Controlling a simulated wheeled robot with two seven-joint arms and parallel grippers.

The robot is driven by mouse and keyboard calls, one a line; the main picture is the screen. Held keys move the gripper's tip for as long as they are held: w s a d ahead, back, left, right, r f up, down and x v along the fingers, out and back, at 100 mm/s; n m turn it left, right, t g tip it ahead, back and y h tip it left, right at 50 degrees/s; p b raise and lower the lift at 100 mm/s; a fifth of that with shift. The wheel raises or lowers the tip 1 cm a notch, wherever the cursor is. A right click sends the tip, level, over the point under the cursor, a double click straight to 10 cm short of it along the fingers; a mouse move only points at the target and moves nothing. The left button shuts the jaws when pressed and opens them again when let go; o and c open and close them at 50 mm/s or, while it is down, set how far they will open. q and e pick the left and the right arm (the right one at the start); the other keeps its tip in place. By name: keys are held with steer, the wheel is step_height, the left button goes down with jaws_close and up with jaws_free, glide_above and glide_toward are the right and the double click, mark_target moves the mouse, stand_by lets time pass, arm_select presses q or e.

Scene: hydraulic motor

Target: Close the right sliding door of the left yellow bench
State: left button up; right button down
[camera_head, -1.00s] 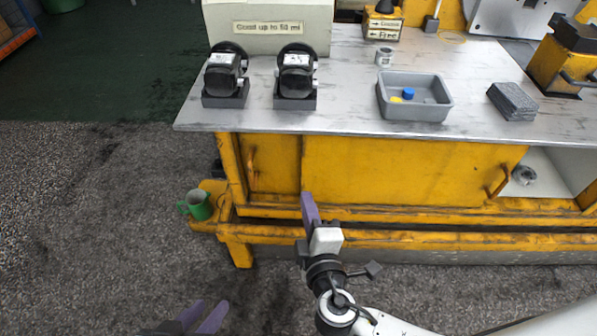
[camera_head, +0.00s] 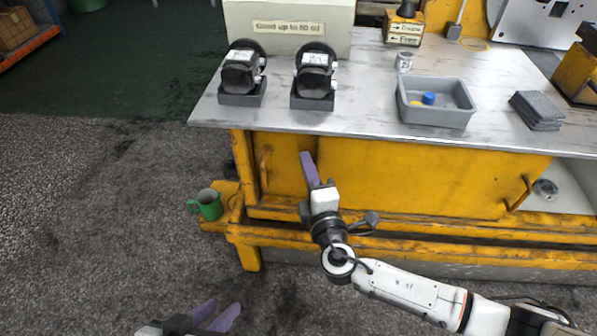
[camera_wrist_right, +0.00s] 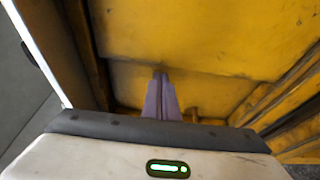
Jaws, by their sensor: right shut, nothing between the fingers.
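The left yellow bench has two sliding doors under its grey top. The right sliding door (camera_head: 420,180) has a handle (camera_head: 521,192) at its right end, and an open gap shows the pale inside to the right of it. The left door (camera_head: 282,165) is partly visible, with its own handle at the left. My right gripper (camera_head: 307,156) is shut and empty, its purple fingers raised by the right door's left edge; I cannot tell whether they touch it. In the right wrist view, its fingers (camera_wrist_right: 162,97) are together before yellow panels. My left gripper (camera_head: 222,315) is open and empty at the bottom.
On the top are two black devices, a grey tray (camera_head: 437,103) and a stack of dark pads (camera_head: 538,110). A yellow rail (camera_head: 420,245) runs below the doors. Floor at left is clear.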

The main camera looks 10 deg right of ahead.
steer(key=shift+s+d, duration=0.2)
steer(key=shift+d, duration=0.4)
